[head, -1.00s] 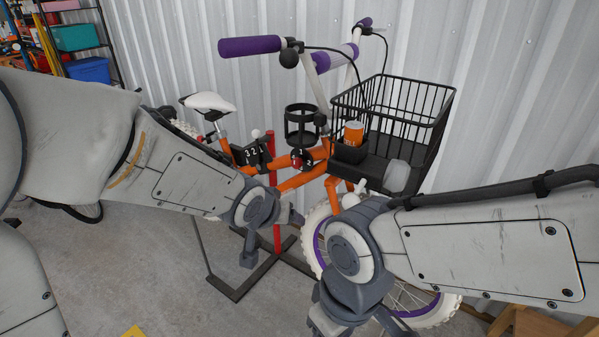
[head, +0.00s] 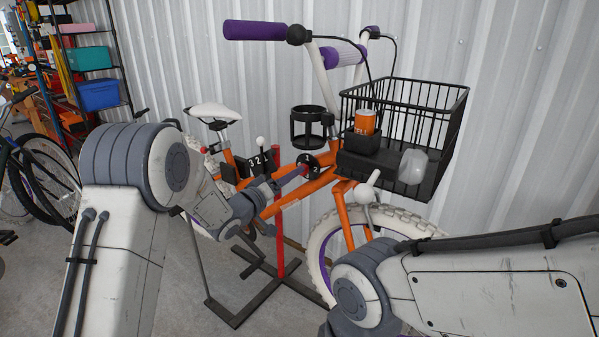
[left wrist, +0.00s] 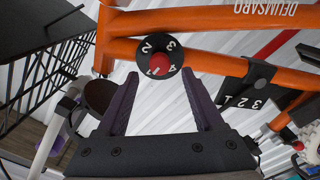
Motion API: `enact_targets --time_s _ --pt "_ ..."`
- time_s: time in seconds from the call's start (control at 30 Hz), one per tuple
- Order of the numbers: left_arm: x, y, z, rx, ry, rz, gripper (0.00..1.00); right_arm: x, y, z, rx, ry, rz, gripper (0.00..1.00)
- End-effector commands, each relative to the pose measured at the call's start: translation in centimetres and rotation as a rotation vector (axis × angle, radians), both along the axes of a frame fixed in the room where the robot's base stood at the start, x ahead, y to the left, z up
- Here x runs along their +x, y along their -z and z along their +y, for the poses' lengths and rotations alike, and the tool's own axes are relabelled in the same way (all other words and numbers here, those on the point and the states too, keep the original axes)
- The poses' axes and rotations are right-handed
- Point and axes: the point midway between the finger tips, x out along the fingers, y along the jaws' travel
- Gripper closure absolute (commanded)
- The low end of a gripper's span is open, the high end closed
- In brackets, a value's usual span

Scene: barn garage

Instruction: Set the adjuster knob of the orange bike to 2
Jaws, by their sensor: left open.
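The orange bike (head: 328,179) stands against the wall. Its adjuster knob (head: 308,168) is a black numbered dial with a red centre on the frame, partly covered by my gripper in the head view. In the left wrist view the knob (left wrist: 160,58) shows clearly, with white digits around the red middle; I cannot tell which digit is selected. My left gripper (head: 296,175) is open and points at the knob. In the left wrist view its two fingers (left wrist: 160,86) are spread below the dial, which sits centred beyond their tips. My right gripper is out of view.
A black plate (head: 258,162) marked 3 2 1, with a white-tipped lever, sits left of the knob. A cup holder (head: 312,128) and a black wire basket (head: 415,115) are above and right. A red stand post (head: 280,245) rises below the frame.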

Motion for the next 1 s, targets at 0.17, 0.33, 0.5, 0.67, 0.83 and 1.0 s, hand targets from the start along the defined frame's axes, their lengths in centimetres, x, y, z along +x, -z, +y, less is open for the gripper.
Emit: enact_targets --time_s 0.17,0.33,0.5,0.67,0.83,1.0 --pt "2.5 0.0 -1.8 0.0 0.001 0.001 0.31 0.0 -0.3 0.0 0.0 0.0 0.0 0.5" --pt "3.7 0.0 -2.7 0.001 0.0 0.001 0.31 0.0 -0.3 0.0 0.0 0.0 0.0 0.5" --pt "4.0 0.0 -2.9 0.001 -0.001 0.002 0.31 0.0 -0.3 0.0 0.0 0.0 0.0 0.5" --pt "4.0 0.0 -2.9 0.001 -0.001 0.001 0.31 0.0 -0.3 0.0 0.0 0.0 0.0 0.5" --pt "4.0 0.0 -2.9 0.002 -0.001 0.001 0.96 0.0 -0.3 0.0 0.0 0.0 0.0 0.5" --pt "4.0 0.0 -2.8 0.003 -0.001 -0.001 1.0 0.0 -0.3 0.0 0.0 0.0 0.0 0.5"
